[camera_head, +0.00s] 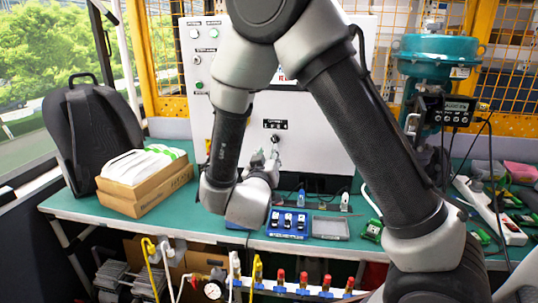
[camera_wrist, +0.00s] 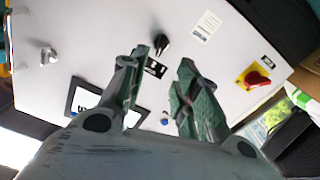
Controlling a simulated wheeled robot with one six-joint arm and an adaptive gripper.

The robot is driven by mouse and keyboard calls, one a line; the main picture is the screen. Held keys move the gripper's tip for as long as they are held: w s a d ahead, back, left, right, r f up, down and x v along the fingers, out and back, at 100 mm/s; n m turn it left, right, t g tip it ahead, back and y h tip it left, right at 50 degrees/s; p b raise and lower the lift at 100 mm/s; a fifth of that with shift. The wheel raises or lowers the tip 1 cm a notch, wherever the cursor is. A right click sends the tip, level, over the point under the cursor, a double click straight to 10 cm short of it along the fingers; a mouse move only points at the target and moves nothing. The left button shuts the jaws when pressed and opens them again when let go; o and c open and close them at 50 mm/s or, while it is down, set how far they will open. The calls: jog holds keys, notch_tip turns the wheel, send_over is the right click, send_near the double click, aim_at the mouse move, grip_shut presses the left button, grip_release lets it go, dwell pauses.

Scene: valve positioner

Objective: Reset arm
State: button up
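My gripper (camera_head: 270,163) is raised over the table in front of the white control cabinet (camera_head: 315,150) in the head view, partly hidden by my wrist. In the wrist view my gripper (camera_wrist: 165,70) has its two green-grey fingers spread apart with nothing between them, so it is open and empty. Past the fingers is the white cabinet face (camera_wrist: 110,30), tilted in the picture. It carries a black knob (camera_wrist: 160,44), a silver knob (camera_wrist: 48,56), a red switch on a yellow plate (camera_wrist: 255,78) and a black-framed display (camera_wrist: 84,98). I cannot tell the gap to the cabinet.
The green table (camera_head: 150,212) holds a black backpack (camera_head: 95,130), a cardboard box (camera_head: 148,192), a blue tray (camera_head: 288,222) and a grey tray (camera_head: 330,228). A teal valve actuator (camera_head: 437,55) with a positioner (camera_head: 455,108) stands right, near a white power strip (camera_head: 490,208). Cables lie there.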

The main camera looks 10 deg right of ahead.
jog(key=w+d+r+g+y, duration=0.1)
jog(key=w+r+g+y, duration=0.2)
jog(key=y, duration=0.4)
jog(key=s+d+r+n+g+y, duration=0.2)
jog(key=s+d+r+g+y, duration=0.1)
jog(key=s+r, duration=0.25)
jog(key=s+d+g+h, duration=0.1)
jog(key=s+d+g, duration=0.1)
jog(key=s+d, duration=0.3)
jog(key=s+d+r+g+h, duration=0.1)
jog(key=s+d, duration=0.4)
jog(key=s, duration=0.7)
jog(key=s+d+g+h, duration=0.1)
jog(key=s+d+g, duration=0.2)
jog(key=s+d, duration=0.2)
jog(key=s, duration=0.3)
jog(key=shift+s+d+r, duration=0.15)
jog(key=shift+d, duration=0.05)
